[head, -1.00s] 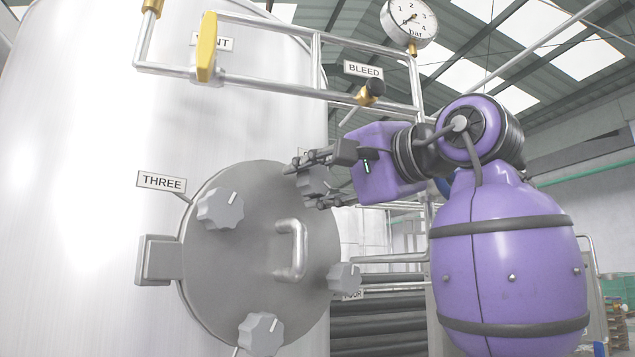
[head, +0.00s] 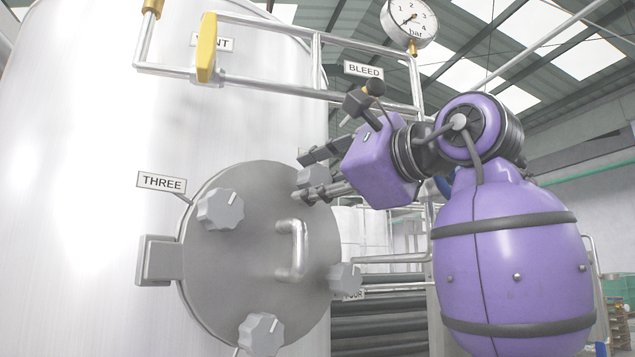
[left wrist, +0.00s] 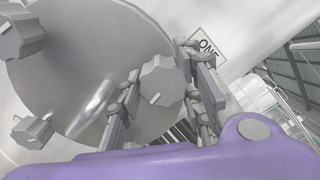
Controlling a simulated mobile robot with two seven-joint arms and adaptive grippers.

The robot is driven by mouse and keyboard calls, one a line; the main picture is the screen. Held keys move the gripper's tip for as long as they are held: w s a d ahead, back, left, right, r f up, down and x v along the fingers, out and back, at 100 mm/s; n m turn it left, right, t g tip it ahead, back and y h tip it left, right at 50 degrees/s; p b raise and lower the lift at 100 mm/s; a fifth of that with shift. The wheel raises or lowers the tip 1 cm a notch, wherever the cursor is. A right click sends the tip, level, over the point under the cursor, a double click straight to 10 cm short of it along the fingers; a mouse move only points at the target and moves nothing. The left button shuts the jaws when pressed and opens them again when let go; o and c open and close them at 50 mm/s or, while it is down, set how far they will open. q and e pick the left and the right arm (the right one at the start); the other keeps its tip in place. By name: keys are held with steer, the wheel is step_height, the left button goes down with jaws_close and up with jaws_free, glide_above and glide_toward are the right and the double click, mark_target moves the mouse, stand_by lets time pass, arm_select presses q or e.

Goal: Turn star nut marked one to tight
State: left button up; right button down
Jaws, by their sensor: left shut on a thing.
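The grey star nut marked one (head: 312,176) sits at the upper right rim of the round hatch lid (head: 255,262), partly hidden by my left gripper (head: 319,172). In the left wrist view the nut (left wrist: 157,80) shows between the two fingers of my left gripper (left wrist: 163,95), with a short white line on its face. The fingers are shut on the nut's sides. The ONE label (left wrist: 207,45) stands just behind it. My right gripper is in neither view.
Other star nuts sit around the lid: one by the THREE label (head: 162,182), one at the lower right (head: 344,278), one at the bottom (head: 261,334). A bar handle (head: 293,250) stands out from the lid. Pipes with a yellow lever (head: 206,48) and a BLEED label (head: 363,69) run above.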

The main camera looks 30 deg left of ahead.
arm_select(q)
steer(key=shift+f+m, duration=0.25)
steer(key=shift+m, duration=0.75)
steer(key=o, duration=1.1)
steer(key=shift+s+a+r, duration=0.1)
steer(key=shift+r, duration=0.05)
steer(key=shift+d+r, duration=0.1)
steer(key=shift+d, duration=0.35)
steer(key=v, duration=1.1)
